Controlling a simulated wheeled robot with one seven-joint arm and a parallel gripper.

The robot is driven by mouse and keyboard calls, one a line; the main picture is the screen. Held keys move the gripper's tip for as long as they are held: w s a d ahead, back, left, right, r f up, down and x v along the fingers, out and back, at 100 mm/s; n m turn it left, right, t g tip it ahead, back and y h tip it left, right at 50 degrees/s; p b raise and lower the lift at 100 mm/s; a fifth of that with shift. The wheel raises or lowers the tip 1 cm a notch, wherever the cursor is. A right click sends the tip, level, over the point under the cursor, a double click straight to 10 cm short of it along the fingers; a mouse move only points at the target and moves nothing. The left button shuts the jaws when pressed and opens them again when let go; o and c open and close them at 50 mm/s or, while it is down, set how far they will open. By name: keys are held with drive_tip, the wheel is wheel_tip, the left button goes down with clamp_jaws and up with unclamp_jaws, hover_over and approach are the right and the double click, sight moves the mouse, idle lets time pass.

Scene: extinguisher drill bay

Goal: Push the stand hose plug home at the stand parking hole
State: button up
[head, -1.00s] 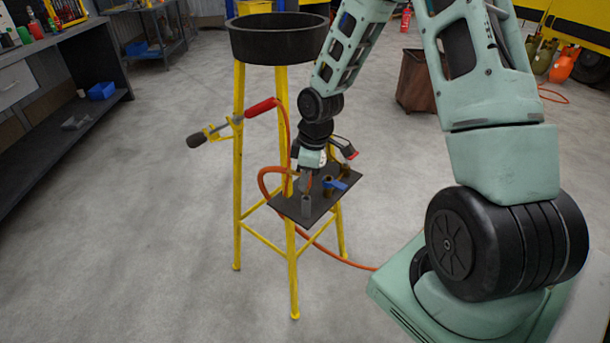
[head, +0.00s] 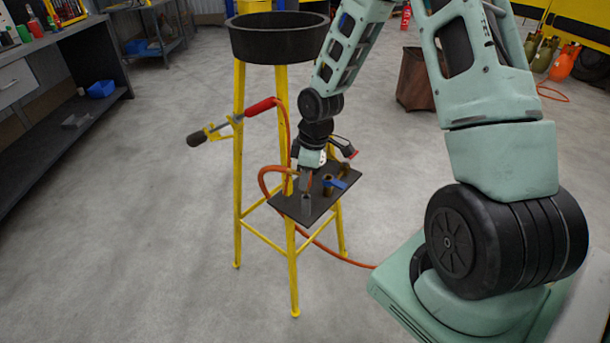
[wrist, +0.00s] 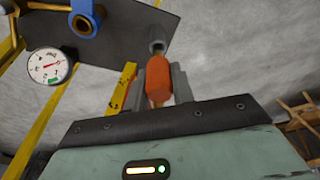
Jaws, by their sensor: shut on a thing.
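My gripper (wrist: 160,85) is shut on the orange stand hose plug (wrist: 158,80), which sits between its two grey fingers in the wrist view. A grey upright sleeve (wrist: 156,34), apparently the parking hole, lies straight beyond the plug's narrow front end. The two look lined up and close; I cannot tell how deep the plug sits. In the head view my gripper (head: 307,184) is over the dark plate (head: 291,211) of the yellow stand, just above the grey sleeve (head: 306,202). The orange hose (head: 262,181) loops out left of the stand leg. The plug's tip is unclear.
A blue clamp (wrist: 86,20) around a brass fitting stands on the plate beside the sleeve. A round gauge (wrist: 50,66) shows left of the fingers. The yellow stand (head: 291,260) carries a black pan (head: 278,45) and a red-handled lance (head: 261,107). Floor left is clear.

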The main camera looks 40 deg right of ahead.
drive_tip(key=shift+f, duration=0.35)
idle(0.3)
drive_tip(key=shift+f+b, duration=0.7)
drive_tip(key=shift+f+b, duration=0.3)
drive_tip(key=shift+f, duration=0.6)
idle(1.2)
drive_tip(key=o, duration=1.1)
drive_tip(key=r+p, duration=0.1)
drive_tip(key=r, duration=0.4)
drive_tip(key=s+d+r+p, duration=0.1)
drive_tip(key=r, duration=0.5)
drive_tip(key=s+d+r+p, duration=0.1)
drive_tip(key=r+p, duration=0.1)
drive_tip(key=r, duration=0.4)
drive_tip(key=shift+r, duration=0.1)
